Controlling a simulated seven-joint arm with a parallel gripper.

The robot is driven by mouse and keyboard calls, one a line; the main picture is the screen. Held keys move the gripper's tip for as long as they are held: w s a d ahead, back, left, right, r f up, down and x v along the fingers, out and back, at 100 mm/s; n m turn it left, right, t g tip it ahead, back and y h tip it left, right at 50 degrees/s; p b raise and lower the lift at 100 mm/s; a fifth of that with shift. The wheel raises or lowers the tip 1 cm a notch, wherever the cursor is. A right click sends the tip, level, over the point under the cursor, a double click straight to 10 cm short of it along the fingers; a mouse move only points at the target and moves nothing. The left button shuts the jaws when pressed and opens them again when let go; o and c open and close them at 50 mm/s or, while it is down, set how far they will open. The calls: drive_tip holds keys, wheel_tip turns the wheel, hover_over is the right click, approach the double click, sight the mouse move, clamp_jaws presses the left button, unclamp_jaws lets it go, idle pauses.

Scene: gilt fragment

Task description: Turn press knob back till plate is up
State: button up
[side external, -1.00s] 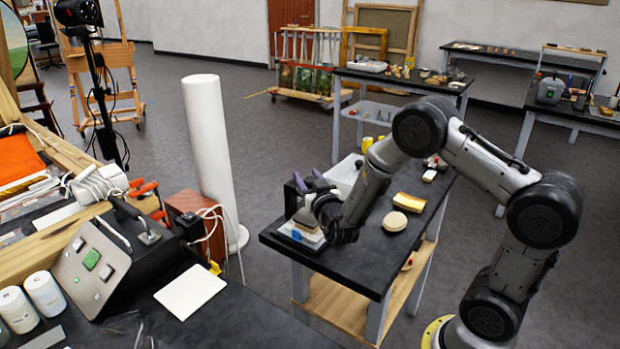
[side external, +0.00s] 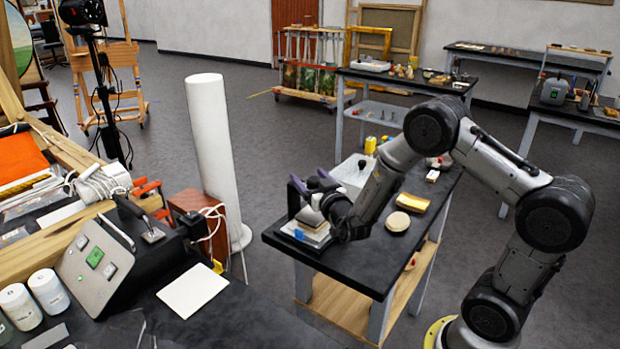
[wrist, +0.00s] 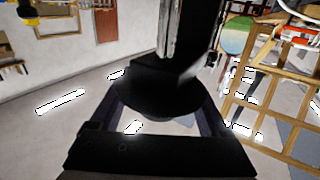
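The press (side external: 310,235) stands at the near left corner of the black workbench, with a pale block and a blue part low on it. My gripper (side external: 312,182) is at its top, its two purplish fingers apart. The dark knob (side external: 313,184) shows between the fingers in the side view. In the wrist view a black round shape, apparently the knob (wrist: 155,95), lies between the fingers, with a dark upright part behind it. Contact with the fingers is not clear. My wrist hides part of the press, and the plate's height cannot be told.
A tall white cylinder (side external: 212,150) stands left of the bench, and a control box (side external: 95,262) stands at front left.

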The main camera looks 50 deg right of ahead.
drive_tip(key=v, duration=1.3)
drive_tip(key=shift+s+a, duration=0.25)
drive_tip(key=shift+s, duration=0.05)
